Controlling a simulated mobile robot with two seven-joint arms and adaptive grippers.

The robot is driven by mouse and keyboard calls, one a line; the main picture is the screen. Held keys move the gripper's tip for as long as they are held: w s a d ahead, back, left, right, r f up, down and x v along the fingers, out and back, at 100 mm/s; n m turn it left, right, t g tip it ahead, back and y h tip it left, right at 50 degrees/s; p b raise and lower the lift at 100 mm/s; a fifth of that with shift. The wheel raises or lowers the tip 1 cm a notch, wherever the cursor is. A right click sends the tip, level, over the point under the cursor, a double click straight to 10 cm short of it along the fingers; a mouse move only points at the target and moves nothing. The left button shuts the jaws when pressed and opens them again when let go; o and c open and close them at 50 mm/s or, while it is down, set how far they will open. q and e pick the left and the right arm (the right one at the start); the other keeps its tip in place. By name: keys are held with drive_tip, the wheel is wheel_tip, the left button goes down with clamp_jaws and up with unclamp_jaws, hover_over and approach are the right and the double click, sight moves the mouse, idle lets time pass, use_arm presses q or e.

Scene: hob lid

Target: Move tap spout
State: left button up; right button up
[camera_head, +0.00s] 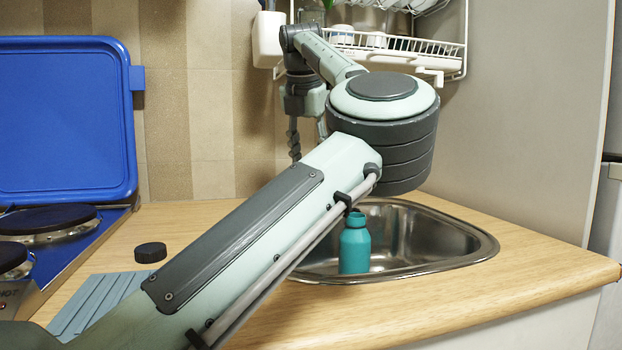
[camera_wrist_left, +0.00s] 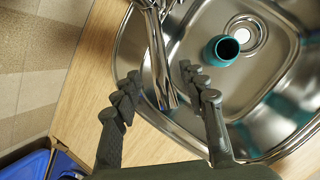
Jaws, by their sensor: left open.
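The tap spout (camera_wrist_left: 160,60) is a shiny metal tube in the left wrist view, reaching from the top edge over the sink (camera_wrist_left: 270,80). My left gripper (camera_wrist_left: 160,76) is open, with one finger on each side of the spout's line and visible gaps to both. I cannot tell how far the spout lies below the fingertips. In the head view my left gripper (camera_head: 307,142) points down behind the sink, partly covered by my arm. My arm hides the tap there. The sink (camera_head: 440,240) shows at its right side. My right gripper is not in view.
A teal bottle (camera_head: 355,245) stands in the sink near the drain. A dish rack (camera_head: 400,45) hangs on the wall above. At left are a blue hob lid (camera_head: 65,120), raised, and hob plates (camera_head: 45,222). A black cap (camera_head: 150,252) and a grey-blue ribbed mat (camera_head: 95,300) lie on the counter.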

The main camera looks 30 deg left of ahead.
use_arm(q)
drive_tip(key=x, duration=0.5)
drive_tip(key=shift+f, duration=0.35)
drive_tip(key=shift+w, duration=0.1)
clamp_jaws()
